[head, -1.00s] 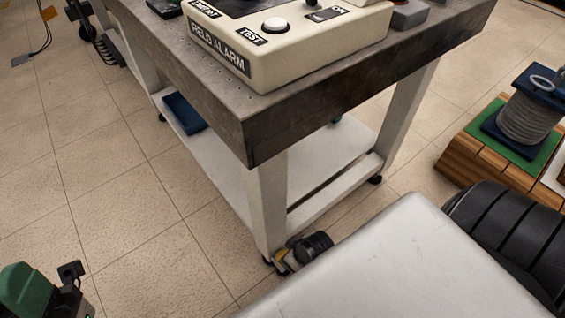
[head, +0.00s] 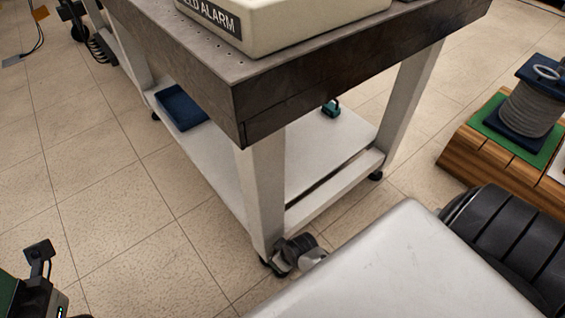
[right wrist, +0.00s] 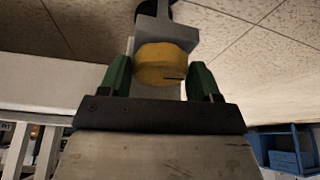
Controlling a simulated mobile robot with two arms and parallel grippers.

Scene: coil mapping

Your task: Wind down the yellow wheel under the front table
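The yellow wheel (right wrist: 162,66) shows in the right wrist view, below a grey bracket. My right gripper (right wrist: 161,78) has its two green fingers apart, one on each side of the wheel. A thin gap seems to show at the left finger; contact at the right one is unclear. In the head view, the front table (head: 255,105) has a white leg (head: 262,190), and my right wrist is at its foot, where the wheel is hidden. Part of my left arm shows at the bottom left; its fingers are out of view.
A white lower shelf (head: 310,150) under the table carries a blue tray (head: 182,108) and a small teal object (head: 331,108). A cream field alarm box (head: 270,22) sits on top. A coil (head: 532,105) stands on a wooden block at right.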

